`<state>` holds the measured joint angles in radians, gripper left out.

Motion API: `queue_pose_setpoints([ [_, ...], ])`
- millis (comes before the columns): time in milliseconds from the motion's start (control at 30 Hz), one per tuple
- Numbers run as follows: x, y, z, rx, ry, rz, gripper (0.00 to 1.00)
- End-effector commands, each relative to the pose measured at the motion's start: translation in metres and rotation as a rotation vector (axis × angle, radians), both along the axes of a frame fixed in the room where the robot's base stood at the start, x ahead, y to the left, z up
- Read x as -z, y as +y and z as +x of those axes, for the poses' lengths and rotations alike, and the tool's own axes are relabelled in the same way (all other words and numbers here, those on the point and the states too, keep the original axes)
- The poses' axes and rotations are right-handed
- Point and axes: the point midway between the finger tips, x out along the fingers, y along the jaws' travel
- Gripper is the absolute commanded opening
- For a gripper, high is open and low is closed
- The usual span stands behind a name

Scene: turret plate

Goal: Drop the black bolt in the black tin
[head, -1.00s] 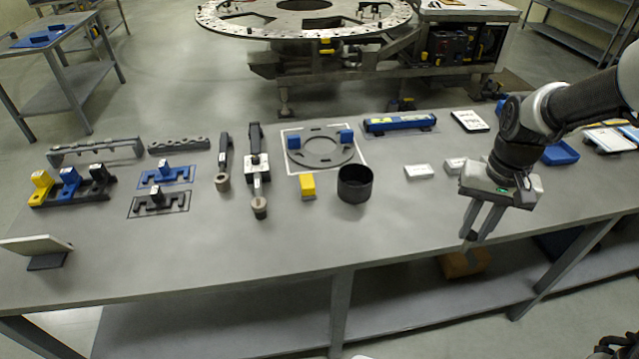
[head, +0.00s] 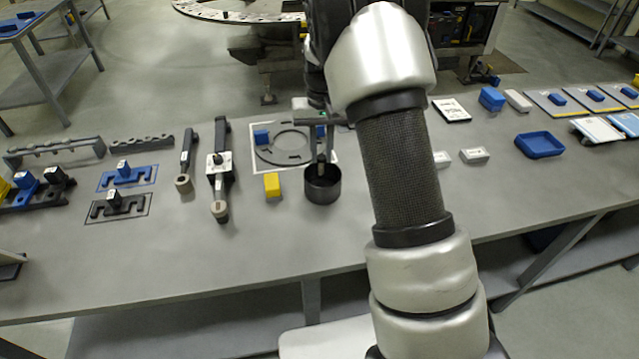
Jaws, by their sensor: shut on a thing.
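The black tin (head: 322,193) is a round, open cup standing on the grey table, near the middle of the head view. My gripper (head: 320,160) points down directly over the tin, with its fingertips at or just inside the opening. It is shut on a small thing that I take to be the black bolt. The bolt itself is too small and dark to make out between the fingers. My arm comes up from the front right and hides part of the table beside the tin.
A yellow block (head: 272,185) stands just left of the tin, and a grey ring plate (head: 268,155) with blue blocks lies behind. A clamp tool (head: 220,170) lies further left. White boxes (head: 474,156) and a blue tray (head: 540,145) are to the right. The table front is clear.

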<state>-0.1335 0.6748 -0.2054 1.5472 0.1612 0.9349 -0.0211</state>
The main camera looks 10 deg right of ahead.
Motion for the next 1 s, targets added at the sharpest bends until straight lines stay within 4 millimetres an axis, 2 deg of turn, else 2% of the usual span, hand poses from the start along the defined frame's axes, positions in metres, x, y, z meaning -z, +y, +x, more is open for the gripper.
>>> queue_pose_setpoints([
  [67, 0.001, 0.004, 0.017, -0.012, -0.001, -0.002, 0.00],
  [200, 0.003, 0.005, 0.026, -0.020, 0.000, 0.000, 0.00],
  [367, 0.013, 0.005, 0.026, -0.019, 0.001, 0.002, 0.00],
  [700, 0.053, 0.004, 0.026, -0.019, 0.002, 0.000, 0.00],
  [1000, 0.060, 0.004, 0.026, -0.018, 0.000, 0.001, 0.00],
])
